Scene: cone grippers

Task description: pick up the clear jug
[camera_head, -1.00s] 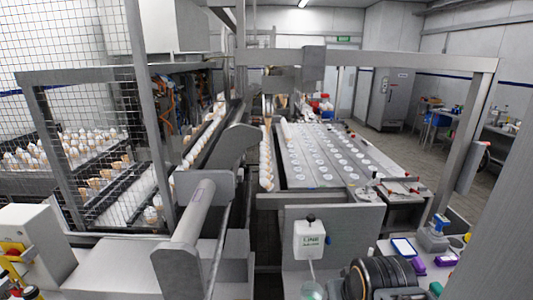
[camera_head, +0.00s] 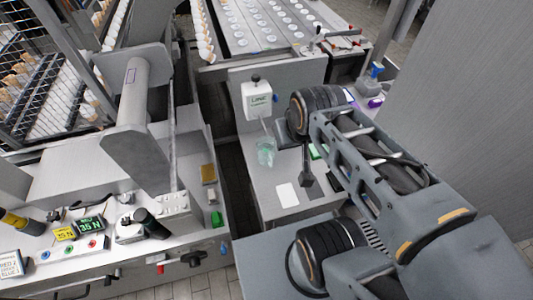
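The clear jug (camera_head: 266,153) is a small, see-through container with a greenish tint. It stands upright on the grey counter, below the white dispenser box. My arm reaches in from the lower right, and its raised joint is to the right of the jug. A dark part (camera_head: 306,172) below that joint may be the end of my arm, but I cannot make out fingers. It is to the right of the jug and apart from it. No hold on the jug shows.
The white dispenser box (camera_head: 257,100) is on a panel behind the jug, its thin spout reaching down toward it. A white card (camera_head: 287,195) lies in front on the counter. A dark gap separates this counter from the left machine (camera_head: 140,120). A grey wall (camera_head: 470,110) stands at right.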

